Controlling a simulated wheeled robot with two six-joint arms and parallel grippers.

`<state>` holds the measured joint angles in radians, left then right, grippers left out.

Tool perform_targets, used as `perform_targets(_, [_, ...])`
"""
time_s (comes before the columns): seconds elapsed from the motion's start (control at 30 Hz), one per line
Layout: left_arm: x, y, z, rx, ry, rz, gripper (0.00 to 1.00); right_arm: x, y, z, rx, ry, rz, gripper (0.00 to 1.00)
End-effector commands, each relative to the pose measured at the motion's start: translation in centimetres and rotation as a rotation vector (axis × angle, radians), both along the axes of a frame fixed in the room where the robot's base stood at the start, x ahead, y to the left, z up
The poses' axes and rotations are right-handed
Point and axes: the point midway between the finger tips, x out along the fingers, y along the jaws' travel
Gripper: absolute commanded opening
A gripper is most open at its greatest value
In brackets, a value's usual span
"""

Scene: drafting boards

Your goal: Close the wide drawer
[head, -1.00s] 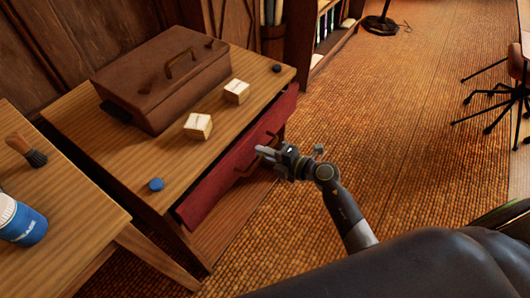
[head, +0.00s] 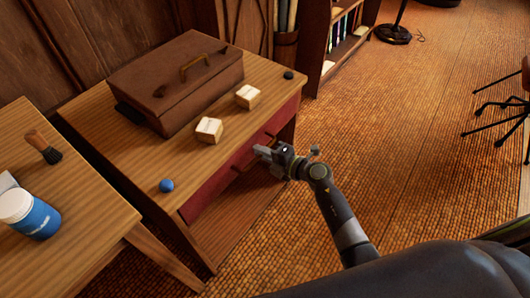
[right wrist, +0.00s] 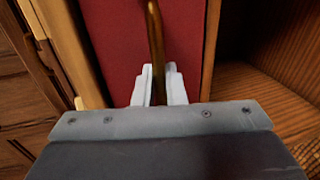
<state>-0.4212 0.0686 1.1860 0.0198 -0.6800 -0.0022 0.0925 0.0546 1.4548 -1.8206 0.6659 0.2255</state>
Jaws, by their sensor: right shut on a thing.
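The wide drawer (head: 222,182) has a red front and sits under the top of the wooden cabinet. In the head view its front looks about flush with the cabinet. Its brass-coloured handle (right wrist: 155,45) runs between the fingers of my right gripper (right wrist: 159,85) in the right wrist view. My right gripper (head: 262,151) is shut on the handle, in front of the red drawer front (right wrist: 110,50). It hides part of the handle in the head view. My left gripper is not in view.
On the cabinet top (head: 265,75) are a brown case (head: 175,85), two pale blocks (head: 208,130) (head: 247,96), a blue ball (head: 166,186) and a dark round object (head: 288,75). A side table at left holds a brush (head: 43,147) and a white-and-blue jar (head: 30,215).

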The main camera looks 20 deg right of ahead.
Motion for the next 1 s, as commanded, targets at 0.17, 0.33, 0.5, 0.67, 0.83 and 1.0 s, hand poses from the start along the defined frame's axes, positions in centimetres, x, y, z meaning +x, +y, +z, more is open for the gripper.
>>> perform_targets(0.17, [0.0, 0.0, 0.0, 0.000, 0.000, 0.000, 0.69, 0.2, 0.1, 0.2, 0.003, -0.006, -0.002, 0.25])
perform_targets(0.33, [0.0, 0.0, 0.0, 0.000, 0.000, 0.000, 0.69, 0.2, 0.1, 0.3, 0.003, -0.006, -0.002, 0.25])
perform_targets(0.5, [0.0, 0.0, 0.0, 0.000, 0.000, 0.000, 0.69, 0.2, 0.1, 0.4, 0.004, -0.007, -0.001, 0.25])
perform_targets(0.67, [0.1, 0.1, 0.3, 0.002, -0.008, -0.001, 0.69, -0.5, -0.5, 0.6, 0.003, -0.006, -0.002, 0.25])
perform_targets(0.83, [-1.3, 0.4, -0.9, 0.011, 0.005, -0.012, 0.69, -2.9, -2.4, 1.1, -0.001, -0.003, -0.003, 0.25])
perform_targets(1.0, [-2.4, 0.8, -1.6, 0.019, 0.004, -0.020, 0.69, -6.3, -5.0, 1.8, -0.003, -0.001, -0.001, 0.25])
